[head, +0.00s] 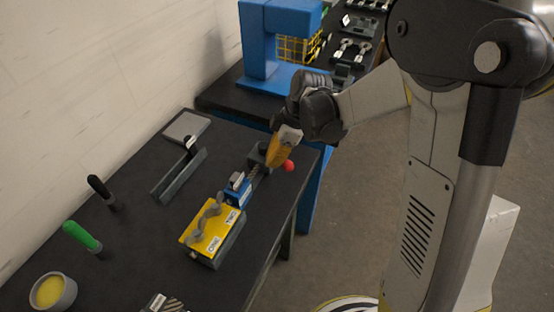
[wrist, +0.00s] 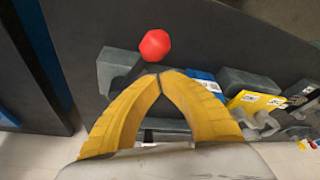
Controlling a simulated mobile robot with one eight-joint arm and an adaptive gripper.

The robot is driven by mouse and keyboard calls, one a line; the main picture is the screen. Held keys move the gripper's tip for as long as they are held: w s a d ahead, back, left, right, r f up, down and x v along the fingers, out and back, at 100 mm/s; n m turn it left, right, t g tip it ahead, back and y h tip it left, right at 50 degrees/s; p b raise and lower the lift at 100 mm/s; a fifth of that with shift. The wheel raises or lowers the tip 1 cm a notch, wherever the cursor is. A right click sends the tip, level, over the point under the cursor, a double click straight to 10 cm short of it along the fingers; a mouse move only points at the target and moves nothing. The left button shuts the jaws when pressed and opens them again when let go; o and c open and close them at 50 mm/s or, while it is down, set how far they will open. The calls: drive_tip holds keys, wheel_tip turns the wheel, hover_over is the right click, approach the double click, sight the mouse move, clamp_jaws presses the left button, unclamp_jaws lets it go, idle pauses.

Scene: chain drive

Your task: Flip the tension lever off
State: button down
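The tension lever has a red ball knob (head: 288,165), which sits near the front edge of the bench at the right end of the chain drive. In the wrist view the red knob (wrist: 155,45) is just beyond my fingertips, beside a grey block (wrist: 115,68). A dark arm appears to link the knob and block, partly hidden by my fingers. My gripper (head: 271,162) points down over the lever and hides part of it. In the wrist view my gripper's yellow fingers (wrist: 162,75) meet at the tips with nothing seen between them. Contact with the lever cannot be told.
The yellow-topped drive box (head: 198,239) and a blue block (head: 238,192) stand left of the lever. A grey channel (head: 180,175), black-handled tool (head: 100,190), green-handled tool (head: 82,236) and cup (head: 53,291) are on the bench (head: 140,235). A blue press (head: 262,40) stands behind.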

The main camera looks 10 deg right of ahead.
drive_tip(key=a+p+v, duration=0.2)
drive_tip(key=p+v, duration=0.1)
drive_tip(key=v, duration=0.6)
drive_tip(key=shift+w+r, duration=0.25)
drive_tip(key=shift+r, duration=0.5)
drive_tip(key=s+d+r+m+t+h+b, duration=0.1)
drive_tip(key=s+d+m+t+h+b, duration=0.1)
drive_tip(key=s+m, duration=0.5)
drive_tip(key=s+d+r+m+t+h+b, duration=0.1)
drive_tip(key=s+d+m+t, duration=0.3)
drive_tip(key=s+m, duration=0.4)
drive_tip(key=shift+s+r+m+h+b, duration=0.3)
drive_tip(key=shift+s+h+b, duration=0.2)
drive_tip(key=shift+s+b, duration=0.45)
drive_tip(key=shift+s, duration=0.1)
